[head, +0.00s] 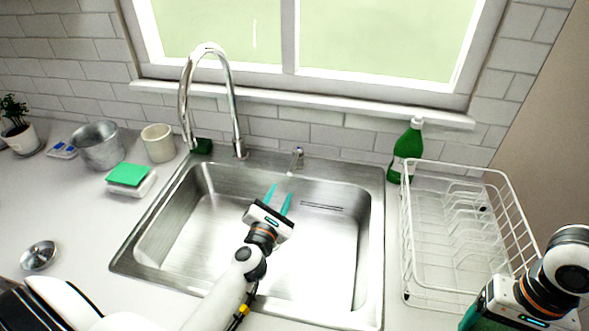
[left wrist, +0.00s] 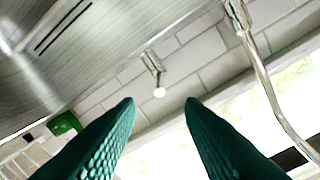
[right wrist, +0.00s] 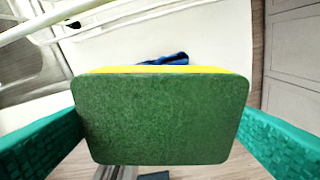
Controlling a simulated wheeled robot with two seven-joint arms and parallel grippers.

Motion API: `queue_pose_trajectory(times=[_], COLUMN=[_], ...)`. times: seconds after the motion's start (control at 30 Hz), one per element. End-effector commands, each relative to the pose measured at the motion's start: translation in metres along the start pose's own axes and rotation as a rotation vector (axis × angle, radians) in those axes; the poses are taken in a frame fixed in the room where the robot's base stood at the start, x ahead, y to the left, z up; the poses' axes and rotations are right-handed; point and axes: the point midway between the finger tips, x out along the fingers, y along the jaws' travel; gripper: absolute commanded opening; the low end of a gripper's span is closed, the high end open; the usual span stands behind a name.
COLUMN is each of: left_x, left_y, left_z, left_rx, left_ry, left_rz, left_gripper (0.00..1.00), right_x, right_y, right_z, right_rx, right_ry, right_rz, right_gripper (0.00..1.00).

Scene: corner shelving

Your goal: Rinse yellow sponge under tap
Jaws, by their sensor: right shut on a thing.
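The yellow sponge (right wrist: 160,69) is between the fingers of my right gripper (right wrist: 160,125); its green scouring face fills the middle of the right wrist view. My right gripper also shows in the head view (head: 472,318), low at the right by the dish rack, with the sponge out of sight there. The chrome tap (head: 235,110) arches behind the sink (head: 375,230). A small metal lever (head: 297,157) stands right of it. My left gripper (head: 279,197) is open and empty over the sink, in front of the lever, which shows beyond its fingertips in the left wrist view (left wrist: 153,65).
A white wire dish rack (head: 455,167) stands right of the sink, with a green bottle (head: 408,150) behind. Left are a green-topped sponge (head: 128,175) on a white holder, a cup (head: 158,143), a metal pot (head: 98,146) and a sink strainer (head: 39,256). The sink basin is empty.

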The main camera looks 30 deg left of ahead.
Motion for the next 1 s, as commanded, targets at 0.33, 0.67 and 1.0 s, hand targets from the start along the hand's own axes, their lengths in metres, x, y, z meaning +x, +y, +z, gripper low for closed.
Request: queue_pose_trajectory(times=[0.33,0.67,1.0], left_x=[0.059,0.109,0.118], left_y=[-0.001,-0.001,-0.001], left_z=[-0.003,-0.001,-0.002], left_rx=[0.000,0.002,0.002], left_ry=[0.004,0.003,0.002], left_rz=[-0.002,-0.001,0.000], left_gripper=[0.35,0.35,0.35], right_x=[-0.003,0.004,0.004], right_y=[0.000,0.000,0.000], right_z=[0.000,0.001,0.001], right_rx=[0.000,0.000,0.000], right_ry=[0.000,0.000,0.000], right_rz=[0.000,0.000,0.000], right_gripper=[0.64,0.64,0.64])
